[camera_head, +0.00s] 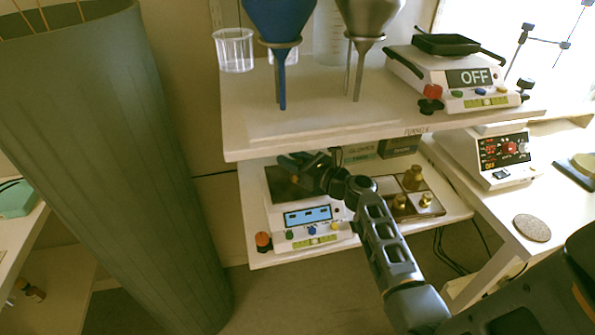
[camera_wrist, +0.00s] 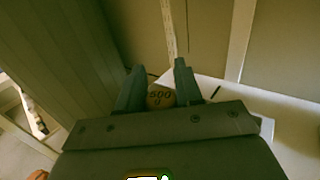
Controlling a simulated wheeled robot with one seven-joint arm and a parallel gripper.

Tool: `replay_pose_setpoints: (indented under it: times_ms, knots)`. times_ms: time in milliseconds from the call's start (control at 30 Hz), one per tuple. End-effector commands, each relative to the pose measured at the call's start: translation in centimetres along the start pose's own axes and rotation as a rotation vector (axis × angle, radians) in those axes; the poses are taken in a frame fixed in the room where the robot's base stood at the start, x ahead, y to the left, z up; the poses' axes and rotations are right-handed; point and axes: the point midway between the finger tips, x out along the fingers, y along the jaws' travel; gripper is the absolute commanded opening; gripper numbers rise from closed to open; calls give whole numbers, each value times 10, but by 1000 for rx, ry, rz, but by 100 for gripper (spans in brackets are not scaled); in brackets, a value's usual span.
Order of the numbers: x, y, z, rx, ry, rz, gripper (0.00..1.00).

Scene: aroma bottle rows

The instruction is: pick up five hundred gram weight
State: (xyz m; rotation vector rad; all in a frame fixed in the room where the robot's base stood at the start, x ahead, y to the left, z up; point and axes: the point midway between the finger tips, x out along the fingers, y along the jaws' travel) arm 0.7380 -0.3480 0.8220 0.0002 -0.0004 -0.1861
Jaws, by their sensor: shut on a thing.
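In the head view my gripper (camera_head: 288,163) is over the left part of the lower shelf, at the dark plate of a balance (camera_head: 297,216) with a lit blue display. The held weight is hidden there, and I cannot tell whether it touches the plate. Other brass weights (camera_head: 411,178) stand in a tray on the right of that shelf.
The upper shelf (camera_head: 330,118) overhangs my gripper closely. It bears a clear beaker (camera_head: 234,50), a blue funnel (camera_head: 281,18), a grey funnel (camera_head: 368,18) and a device reading OFF (camera_head: 455,78). A large grey-green cylinder (camera_head: 115,160) stands at the left. Boxes (camera_head: 400,146) sit behind the weights.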

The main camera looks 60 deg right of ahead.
Motion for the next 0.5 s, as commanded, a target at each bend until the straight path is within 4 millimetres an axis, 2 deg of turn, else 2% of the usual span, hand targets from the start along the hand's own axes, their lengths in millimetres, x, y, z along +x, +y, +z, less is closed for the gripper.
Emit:
replay_pose_setpoints:
  times_ms: [267, 500]
  knots:
    - [0, 0, 5, -1, -1, 0, 0]
    - [1, 0, 29, -2, -3, 1, 0]
